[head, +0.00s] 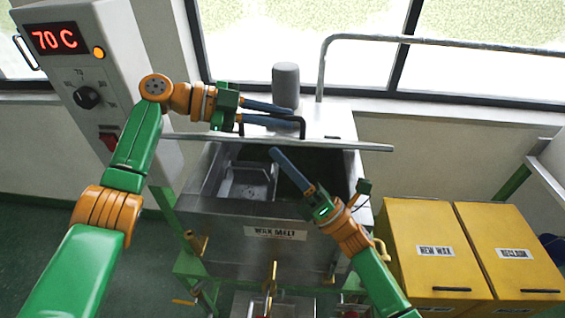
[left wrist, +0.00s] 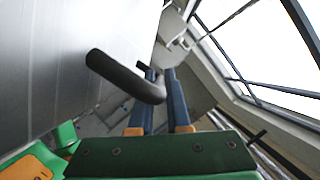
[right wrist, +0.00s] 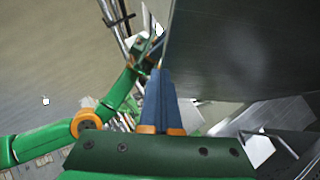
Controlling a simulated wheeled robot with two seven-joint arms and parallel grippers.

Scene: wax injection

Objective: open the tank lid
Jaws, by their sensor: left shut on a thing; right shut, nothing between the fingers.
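The steel wax melt tank (head: 275,252) stands in the middle of the head view, its inside showing. Its lid (head: 350,146) is raised and seen nearly edge-on as a long thin bar above the opening. My left gripper (head: 296,115) is shut on the black lid handle (head: 303,128), behind that edge. The left wrist view shows the handle (left wrist: 125,75) standing off the grey lid face (left wrist: 60,60). My right gripper (head: 274,151) is shut and empty on the near side, over the opening, its tips just below the lid edge. A dark lid face (right wrist: 240,50) fills much of the right wrist view.
A control box (head: 75,75) reading 70 C stands at the left. A grey cylinder (head: 286,85) is behind the lid, below the windows. Yellow bins, new wax (head: 425,225) and reclaim (head: 500,225), stand at the right. A metal rail (head: 430,41) runs along the back.

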